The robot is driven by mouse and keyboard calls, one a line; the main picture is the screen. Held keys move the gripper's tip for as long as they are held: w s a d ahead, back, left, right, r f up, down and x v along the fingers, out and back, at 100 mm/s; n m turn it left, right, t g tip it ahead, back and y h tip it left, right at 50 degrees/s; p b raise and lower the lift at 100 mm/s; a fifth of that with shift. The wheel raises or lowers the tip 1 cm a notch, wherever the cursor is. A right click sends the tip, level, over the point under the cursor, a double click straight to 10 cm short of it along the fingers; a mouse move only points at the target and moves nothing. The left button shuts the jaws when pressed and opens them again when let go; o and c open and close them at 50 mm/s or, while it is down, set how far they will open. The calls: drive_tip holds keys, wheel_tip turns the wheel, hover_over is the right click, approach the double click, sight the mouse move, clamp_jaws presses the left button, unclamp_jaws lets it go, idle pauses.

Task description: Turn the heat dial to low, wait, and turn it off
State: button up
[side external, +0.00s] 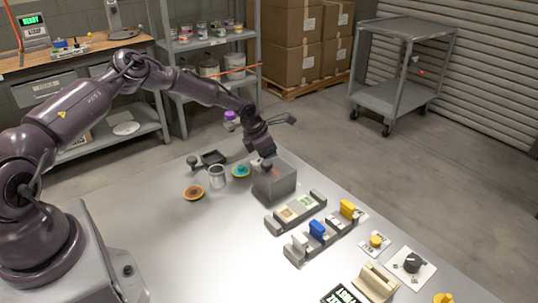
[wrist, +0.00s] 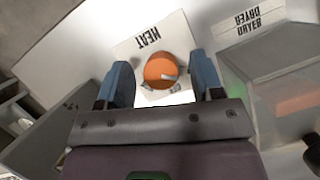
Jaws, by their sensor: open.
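The heat dial (wrist: 160,70) is an orange round knob with a pale pointer mark, on a white plate (wrist: 126,50) lettered HEAT that appears upside down in the wrist view. The pointer mark lies toward the right of the knob; small plate marks near its lower edge are too small to read. My gripper (wrist: 161,66) is open, with one blue-grey finger on each side of the knob. I cannot tell whether the fingers touch it. In the side view my gripper (side external: 266,153) is low by the grey dryer box (side external: 274,187), and I cannot make out the dial there.
A DRYER label (wrist: 248,23) and the box lie right of the dial in the wrist view. On the table are a metal cup (side external: 217,177), small dishes, blocks in grey holders (side external: 296,211), and another black dial (side external: 412,263). The front left tabletop is clear.

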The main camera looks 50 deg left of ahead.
drive_tip(key=shift+f, duration=0.15)
drive_tip(key=shift+c, duration=0.4)
drive_tip(key=c, duration=0.8)
drive_tip(key=shift+n+y, duration=0.3)
drive_tip(key=shift+n, duration=0.5)
drive_tip(key=shift+c, duration=0.2)
drive_tip(key=o, duration=0.9)
drive_tip(key=v, duration=1.3)
